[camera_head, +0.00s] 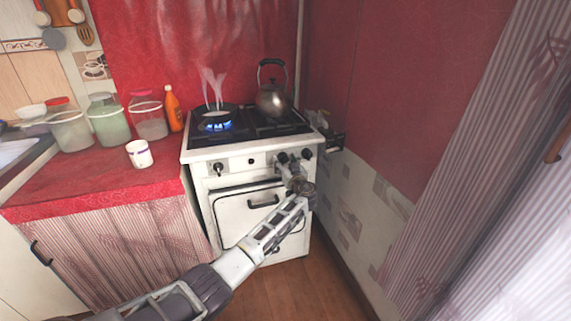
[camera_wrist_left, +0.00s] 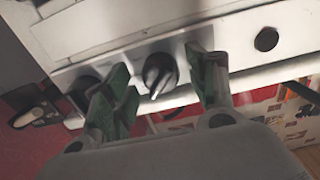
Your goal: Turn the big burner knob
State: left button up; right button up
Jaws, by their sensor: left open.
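The white stove (camera_head: 240,225) has black knobs on its front panel. My left gripper (camera_head: 293,168) is at the right-hand group of knobs in the head view and partly hides them. In the left wrist view, my left gripper (camera_wrist_left: 161,70) is open, with green-padded fingers on either side of a black knob (camera_wrist_left: 158,74) with a light pointer. I cannot tell whether the fingers touch it. Another dark knob (camera_wrist_left: 85,88) lies just left of the left finger, partly hidden. A separate knob (camera_head: 218,168) is at the panel's left. Which knob is the big burner's is unclear. My right gripper is out of view.
A pan (camera_head: 216,114) sits over a blue flame (camera_head: 215,126), steaming. A kettle (camera_head: 273,98) stands on the right burner. An oven handle (camera_head: 263,202) is below the panel. A white mug (camera_head: 139,154) and jars (camera_head: 108,120) stand on the red counter (camera_head: 90,185). A wall is close at right.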

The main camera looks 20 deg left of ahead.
pick_arm(q)
jog(key=c, duration=1)
